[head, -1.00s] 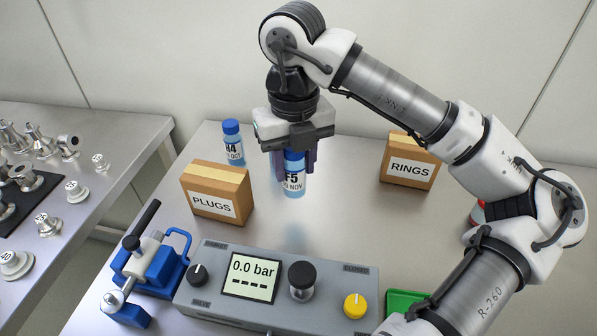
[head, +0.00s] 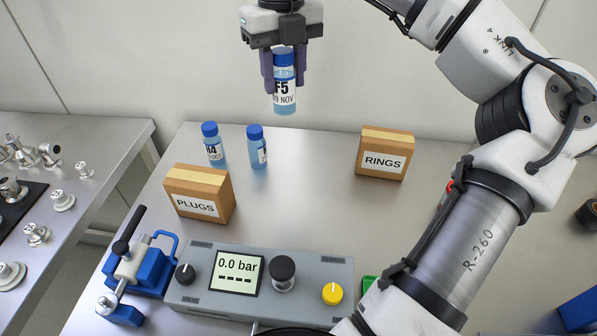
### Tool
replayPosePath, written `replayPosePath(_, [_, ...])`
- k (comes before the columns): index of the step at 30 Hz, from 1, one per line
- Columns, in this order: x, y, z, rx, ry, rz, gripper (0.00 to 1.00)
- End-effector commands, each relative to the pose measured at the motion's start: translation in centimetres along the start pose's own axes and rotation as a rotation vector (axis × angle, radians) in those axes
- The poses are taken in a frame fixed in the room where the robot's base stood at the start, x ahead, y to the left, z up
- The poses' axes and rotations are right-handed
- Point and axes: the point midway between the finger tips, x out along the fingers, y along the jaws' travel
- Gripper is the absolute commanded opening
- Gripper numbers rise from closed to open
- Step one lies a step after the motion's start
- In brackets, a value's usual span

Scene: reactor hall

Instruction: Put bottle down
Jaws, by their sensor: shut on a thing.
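My gripper (head: 284,72) is shut on a blue bottle (head: 285,98) with a blue cap and a white label reading "F5" and "09 NOV". The bottle hangs upright, high above the back of the table (head: 310,205) and clear of it. One finger is on each side of the bottle near its cap. Two similar blue-capped bottles stand upright on the table: one labelled "H4" or "B4" (head: 213,146) and, to its right, one with its label turned partly away (head: 257,148).
A PLUGS box (head: 198,180) stands in front of the two bottles and a RINGS box (head: 386,155) at the back right. A grey control panel (head: 205,290) and a blue clamp device (head: 150,275) are in front. Table between the boxes is clear.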

Motion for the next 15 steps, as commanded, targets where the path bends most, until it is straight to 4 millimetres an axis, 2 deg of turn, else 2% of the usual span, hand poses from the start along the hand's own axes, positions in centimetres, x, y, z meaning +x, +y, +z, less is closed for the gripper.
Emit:
replayPosePath(1, [0.6,-1.0,0.7,0.005,-0.005,-0.003,0.13])
replayPosePath(4, [0.2,-2.7,1.7,0.001,-0.015,-0.005,0.13])
replayPosePath(10, [-0.5,-4.6,2.6,-0.008,-0.032,-0.009,0.13])
replayPosePath(13, [0.4,-4.9,2.7,-0.010,-0.032,-0.009,0.13])
replayPosePath(15, [1.9,-4.9,2.7,-0.012,-0.032,-0.008,0.13])
